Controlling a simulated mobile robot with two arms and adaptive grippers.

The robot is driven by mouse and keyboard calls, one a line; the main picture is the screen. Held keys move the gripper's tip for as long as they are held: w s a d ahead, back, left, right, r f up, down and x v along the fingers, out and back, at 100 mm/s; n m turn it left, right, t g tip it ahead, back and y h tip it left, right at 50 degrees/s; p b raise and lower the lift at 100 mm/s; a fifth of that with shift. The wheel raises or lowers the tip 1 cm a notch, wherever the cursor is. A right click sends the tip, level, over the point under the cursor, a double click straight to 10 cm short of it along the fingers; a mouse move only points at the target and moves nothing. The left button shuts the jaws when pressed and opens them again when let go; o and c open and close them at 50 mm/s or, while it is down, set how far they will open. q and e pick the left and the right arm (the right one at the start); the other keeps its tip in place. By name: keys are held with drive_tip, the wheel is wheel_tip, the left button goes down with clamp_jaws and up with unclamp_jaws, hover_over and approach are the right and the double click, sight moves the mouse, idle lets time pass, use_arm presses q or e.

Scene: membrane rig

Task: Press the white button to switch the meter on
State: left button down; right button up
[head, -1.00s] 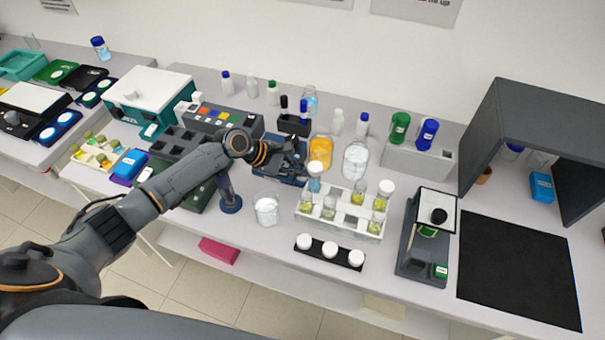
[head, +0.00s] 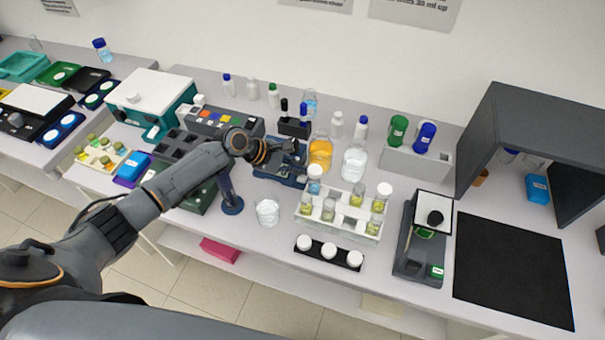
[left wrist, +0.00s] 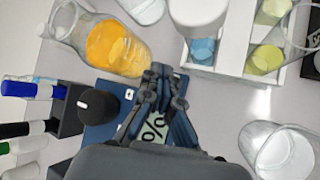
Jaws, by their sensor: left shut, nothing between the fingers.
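The blue meter (head: 291,181) stands on the bench behind the tube rack, partly covered by my left gripper (head: 297,150). In the left wrist view its blue face (left wrist: 98,134) shows a black knob (left wrist: 97,104), a small white button (left wrist: 129,93) and a pale display (left wrist: 154,130) with a dark mark like a percent sign. My left gripper (left wrist: 163,75) is shut and empty over the meter. Its fingertips appear to the right of the white button in the wrist view, apart from it in the picture. The fingers hide part of the meter. My right gripper is out of view.
An orange flask (head: 320,153) and a clear flask (head: 353,163) stand close to the meter. A white rack (head: 339,222) with jars is in front, a glass beaker (head: 267,212) front left. A black holder (head: 294,128) with markers is behind.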

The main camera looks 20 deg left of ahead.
sight(299, 178)
use_arm(q)
wheel_tip(299, 178, up, 3)
drive_tip(key=p, duration=0.3)
drive_tip(key=shift+r+p, duration=0.35)
drive_tip(key=shift+r, duration=0.6)
